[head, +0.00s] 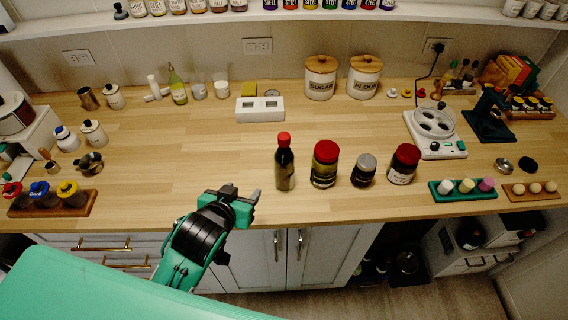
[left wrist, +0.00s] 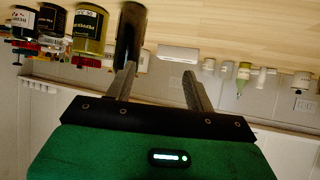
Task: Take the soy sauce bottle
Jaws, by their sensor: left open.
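The soy sauce bottle (head: 284,165), dark with a red cap, stands upright near the front edge of the wooden counter. My left gripper (head: 243,194) is open and empty, at the counter's front edge, left of the bottle and nearer to me. In the left wrist view, which is upside down, the dark bottle (left wrist: 129,35) shows beyond one finger of the open left gripper (left wrist: 158,72). The bottle is not between the fingers. My right gripper is in neither view.
Right of the bottle stand a red-lidded jar (head: 324,168), a grey-lidded jar (head: 363,172) and another red-lidded jar (head: 403,166). A white two-well block (head: 260,115) lies behind. The counter (head: 190,150) left of the bottle is clear.

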